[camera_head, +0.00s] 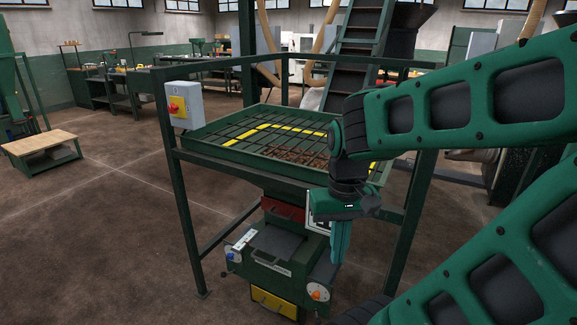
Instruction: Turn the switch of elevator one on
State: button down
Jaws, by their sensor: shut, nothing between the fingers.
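A grey switch box (185,104) is fixed to the left post of the green frame. A red rotary switch on a yellow plate (177,106) is on its front. The angle of the knob is too small to read surely. I cannot tell from any label which elevator it belongs to. My gripper (338,258) hangs pointing down at the front right of the frame, shut and empty. It is well to the right of the switch box and lower, touching nothing that I can make out. A sloped, ribbed conveyor (355,48) rises behind the frame.
The green frame holds a grated tray (215,128) with brown material. Below it stands a machine (275,245) with a blue knob (231,257) and an orange knob (317,294). A wooden-topped stand (42,142) is at far left. Floor left of the frame is clear.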

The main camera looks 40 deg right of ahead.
aim_at(172, 109)
jog(key=k, duration=1.3)
jog(key=u, duration=0.35)
jog(key=i, duration=0.75)
jog(key=u, duration=0.45)
jog(key=i, duration=1.1)
jog(key=z, duration=0.2)
